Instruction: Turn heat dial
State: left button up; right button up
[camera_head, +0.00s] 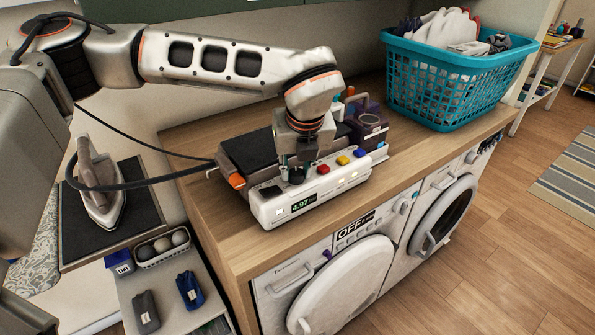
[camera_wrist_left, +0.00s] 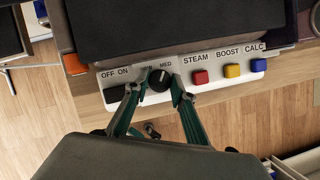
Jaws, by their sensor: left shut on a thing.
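The heat dial (camera_wrist_left: 159,79) is a round black knob on the white control panel (camera_head: 318,192) of the ironing station. In the left wrist view, labels beside it include MED, and another is partly covered by a finger. My left gripper (camera_wrist_left: 157,91) is shut on the dial, one finger on each side. In the head view my left gripper (camera_head: 297,168) comes down onto the panel from above and mostly hides the dial. The panel display (camera_head: 304,203) reads about 4.97. Red (camera_wrist_left: 200,76), yellow (camera_wrist_left: 232,70) and blue (camera_wrist_left: 258,65) buttons sit right of the dial. My right gripper is not in view.
The station stands on a wooden counter (camera_head: 222,231) above white washing machines (camera_head: 345,285). A teal laundry basket (camera_head: 449,85) stands at the back right. An iron (camera_head: 101,185) rests at the left, its cord running to the station. A black switch (camera_wrist_left: 116,94) lies left of the dial.

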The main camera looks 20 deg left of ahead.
pick_arm(q)
jog(key=shift+m, duration=0.4)
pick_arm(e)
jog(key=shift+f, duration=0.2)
pick_arm(q)
jog(key=o, duration=0.8)
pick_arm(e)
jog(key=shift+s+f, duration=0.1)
pick_arm(q)
jog(key=v, duration=1.2)
jog(key=shift+a, duration=0.15)
